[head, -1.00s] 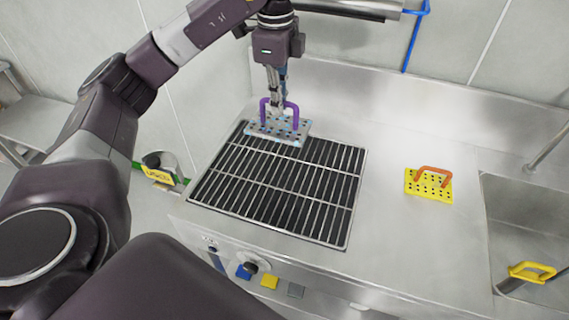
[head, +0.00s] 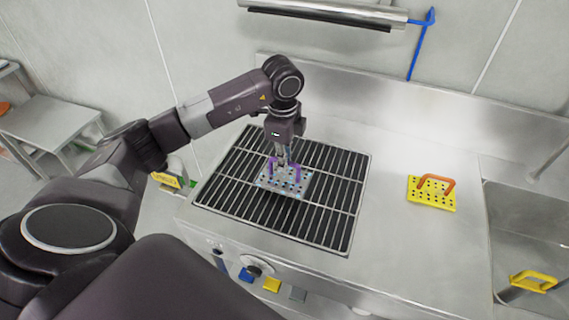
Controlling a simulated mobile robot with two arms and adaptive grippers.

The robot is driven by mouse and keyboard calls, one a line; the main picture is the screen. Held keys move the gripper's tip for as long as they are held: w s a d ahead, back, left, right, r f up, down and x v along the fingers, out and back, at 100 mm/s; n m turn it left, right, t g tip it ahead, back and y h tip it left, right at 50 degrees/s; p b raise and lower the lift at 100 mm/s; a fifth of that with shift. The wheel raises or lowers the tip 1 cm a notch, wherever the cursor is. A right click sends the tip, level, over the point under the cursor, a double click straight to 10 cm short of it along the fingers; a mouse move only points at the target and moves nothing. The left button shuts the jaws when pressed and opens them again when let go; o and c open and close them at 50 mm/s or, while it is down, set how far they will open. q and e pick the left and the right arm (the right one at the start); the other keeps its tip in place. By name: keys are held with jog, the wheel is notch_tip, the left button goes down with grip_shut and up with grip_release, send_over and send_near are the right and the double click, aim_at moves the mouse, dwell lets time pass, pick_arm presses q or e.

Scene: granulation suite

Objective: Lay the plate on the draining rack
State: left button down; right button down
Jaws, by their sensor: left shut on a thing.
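A light grey-blue perforated plate (head: 289,188) with a purple handle (head: 272,168) is over the middle of the draining rack (head: 330,232), a dark grid with steel bars set in the steel counter. My left gripper (head: 281,161) is shut on the plate's handle from above. The plate looks level and very close to the bars; I cannot tell whether it touches them. A second plate, yellow with an orange handle (head: 433,184), lies on the counter right of the rack. My right gripper is not in view.
A sink (head: 530,225) with a yellow handle (head: 534,281) in it is at the right. The counter (head: 400,245) between rack and sink is mostly clear. A steel bar (head: 335,12) and blue pipe (head: 420,45) are on the back wall. A knob (head: 258,266) sits on the front.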

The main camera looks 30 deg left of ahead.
pick_arm(q)
notch_tip(320, 180, down, 2)
jog(key=c, duration=2)
grip_release()
jog(key=shift+c, duration=0.2)
jog(key=shift+r, duration=0.25)
jog(key=r+b, duration=0.1)
jog(key=r, duration=0.2)
jog(key=r+b, duration=0.1)
jog(key=r, duration=0.3)
jog(key=r+b, duration=0.1)
jog(key=r, duration=0.2)
jog(key=shift+s+r, duration=0.25)
jog(key=shift+r, duration=0.5)
